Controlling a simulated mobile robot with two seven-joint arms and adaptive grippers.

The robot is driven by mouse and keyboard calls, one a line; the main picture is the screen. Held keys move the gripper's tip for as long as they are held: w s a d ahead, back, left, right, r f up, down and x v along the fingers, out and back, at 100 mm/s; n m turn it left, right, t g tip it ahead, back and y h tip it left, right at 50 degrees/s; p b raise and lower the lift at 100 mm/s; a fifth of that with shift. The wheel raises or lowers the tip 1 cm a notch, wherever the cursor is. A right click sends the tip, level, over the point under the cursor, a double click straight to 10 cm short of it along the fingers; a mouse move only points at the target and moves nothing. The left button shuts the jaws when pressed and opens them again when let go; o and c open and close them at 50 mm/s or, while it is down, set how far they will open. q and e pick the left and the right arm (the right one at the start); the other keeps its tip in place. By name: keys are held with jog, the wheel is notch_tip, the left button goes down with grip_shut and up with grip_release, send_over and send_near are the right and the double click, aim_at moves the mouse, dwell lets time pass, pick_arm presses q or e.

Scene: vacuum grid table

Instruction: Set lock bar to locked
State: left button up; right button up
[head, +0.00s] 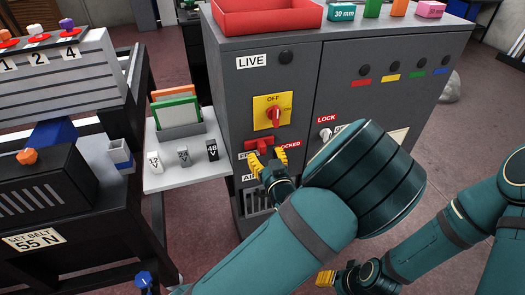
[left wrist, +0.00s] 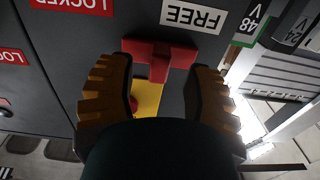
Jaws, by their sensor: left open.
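The red lock bar (head: 262,143) is on the front of the grey cabinet, below the yellow switch plate. In the left wrist view the lock bar (left wrist: 158,55) is T-shaped and lies nearer the FREE label (left wrist: 194,15) than the LOCKED label (left wrist: 75,3). My left gripper (head: 268,160) is open, its yellow fingers just in front of and below the bar in the head view. In the left wrist view the fingers stand on either side of the bar's stem, with gaps showing. My right gripper (head: 326,278) is low at the bottom, partly hidden, away from the cabinet.
A red rotary switch (head: 275,116) on a yellow plate sits above the bar, at OFF. A LOCK knob (head: 325,134) is to the right, close to my left arm. A white side shelf (head: 186,178) with small voltage tags adjoins the cabinet's left.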

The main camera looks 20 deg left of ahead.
pick_arm(q)
jog(key=shift+x, duration=1.45)
grip_shut()
jog(key=shift+d, duration=0.1)
